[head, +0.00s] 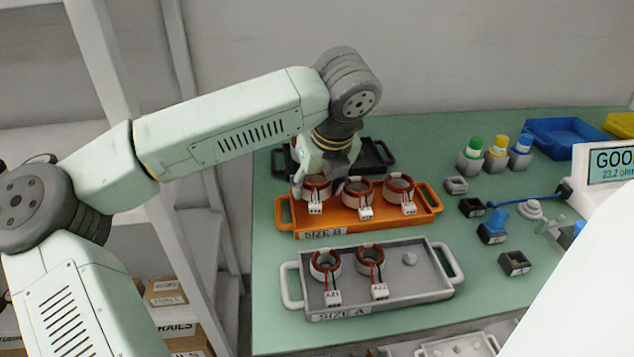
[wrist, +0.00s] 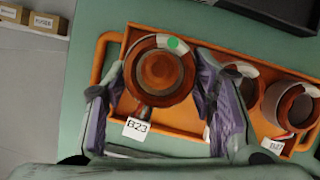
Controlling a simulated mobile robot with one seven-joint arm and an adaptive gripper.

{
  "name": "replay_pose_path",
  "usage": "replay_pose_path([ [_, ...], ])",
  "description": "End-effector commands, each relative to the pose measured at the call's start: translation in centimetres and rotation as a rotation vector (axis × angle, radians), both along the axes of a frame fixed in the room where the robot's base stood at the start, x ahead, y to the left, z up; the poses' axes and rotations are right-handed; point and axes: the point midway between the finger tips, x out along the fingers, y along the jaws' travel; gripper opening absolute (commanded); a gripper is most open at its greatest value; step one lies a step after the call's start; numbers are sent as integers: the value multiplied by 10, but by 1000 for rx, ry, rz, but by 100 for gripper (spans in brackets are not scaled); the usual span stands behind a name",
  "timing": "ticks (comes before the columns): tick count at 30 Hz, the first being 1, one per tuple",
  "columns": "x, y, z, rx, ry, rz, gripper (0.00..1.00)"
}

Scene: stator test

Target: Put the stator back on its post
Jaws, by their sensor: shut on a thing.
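My gripper (head: 328,172) is at the left end of the orange SIZE B tray (head: 328,226). In the wrist view its fingers (wrist: 160,78) are shut on a copper-wound stator (wrist: 159,72) with a green dot and the tag B23. In the head view this stator (head: 315,189) is leftmost of three in the orange tray. I cannot tell whether it is seated on a post or slightly raised; its underside is hidden. The other two stators there are the middle one (head: 357,194) and the right one (head: 400,192).
The grey SIZE A tray (head: 395,292) in front holds two stators (head: 326,264) and a bare post (head: 409,258) at its right. A black tray (head: 375,157) stands behind. Small bins and coloured-capped bottles (head: 497,152) stand to the right, near a meter (head: 612,168).

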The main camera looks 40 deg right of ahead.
Motion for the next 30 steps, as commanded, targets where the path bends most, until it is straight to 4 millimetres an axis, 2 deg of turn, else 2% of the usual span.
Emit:
replay_pose_path([
  [20, 0, 0, -18, -1, -2, 1, 10],
  [30, 0, 0, -18, -2, -1, 1, 10],
])
